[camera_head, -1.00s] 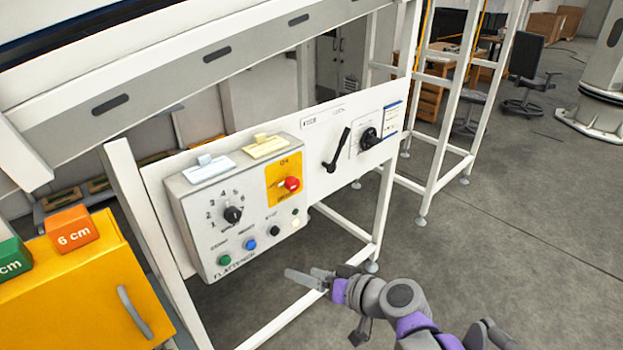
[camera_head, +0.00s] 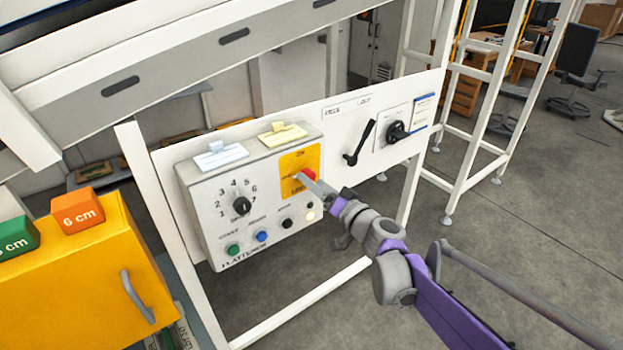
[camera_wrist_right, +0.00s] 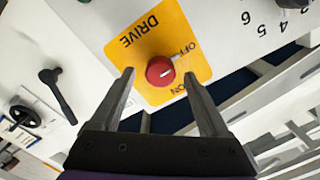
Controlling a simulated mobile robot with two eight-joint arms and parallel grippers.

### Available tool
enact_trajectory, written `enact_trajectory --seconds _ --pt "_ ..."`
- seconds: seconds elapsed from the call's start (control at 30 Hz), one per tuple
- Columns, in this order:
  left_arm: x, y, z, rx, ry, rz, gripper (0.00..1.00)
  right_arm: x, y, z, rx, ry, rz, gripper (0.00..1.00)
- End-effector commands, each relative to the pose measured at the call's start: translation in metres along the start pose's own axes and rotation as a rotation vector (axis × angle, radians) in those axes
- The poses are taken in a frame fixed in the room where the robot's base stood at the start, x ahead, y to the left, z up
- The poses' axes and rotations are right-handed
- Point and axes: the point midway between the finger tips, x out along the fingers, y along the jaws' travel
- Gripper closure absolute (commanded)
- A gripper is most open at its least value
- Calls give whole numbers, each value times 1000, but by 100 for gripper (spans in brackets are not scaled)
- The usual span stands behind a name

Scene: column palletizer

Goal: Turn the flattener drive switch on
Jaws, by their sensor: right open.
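The flattener drive switch is a red round knob (camera_head: 308,174) on a yellow plate (camera_head: 290,161) at the right of the grey flattener control box (camera_head: 207,192). In the right wrist view the red knob (camera_wrist_right: 160,71) has a pale mark. The words DRIVE, OFF and ON show upside down on the yellow plate (camera_wrist_right: 150,35). My right gripper (camera_head: 304,182) is open at the knob. In the wrist view its fingers (camera_wrist_right: 159,76) stand on either side of the knob, with gaps. My left gripper is not in view.
The box also has a numbered black dial (camera_head: 241,205), a green button (camera_head: 233,249) and a blue button (camera_head: 261,236). A black lever (camera_head: 360,142) and a black rotary handle (camera_head: 396,131) are on the white panel to the right. A yellow cabinet (camera_head: 75,270) stands at the left.

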Motion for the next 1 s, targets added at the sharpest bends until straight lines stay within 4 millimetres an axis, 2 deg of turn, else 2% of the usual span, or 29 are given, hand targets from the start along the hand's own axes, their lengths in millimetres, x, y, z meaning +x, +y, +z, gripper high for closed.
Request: enact_trajectory --seconds 0.03,0.2,0.5,0.93,1.0 --pt "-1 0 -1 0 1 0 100 7 0 0 0 0 -1 21" --pt "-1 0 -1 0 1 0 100 19 0 0 1 0 0 21" --pt "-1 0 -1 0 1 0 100 21 0 0 1 0 0 21" --pt "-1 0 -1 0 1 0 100 21 0 0 1 0 1 99" --pt "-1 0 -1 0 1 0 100 21 0 0 1 0 1 100"
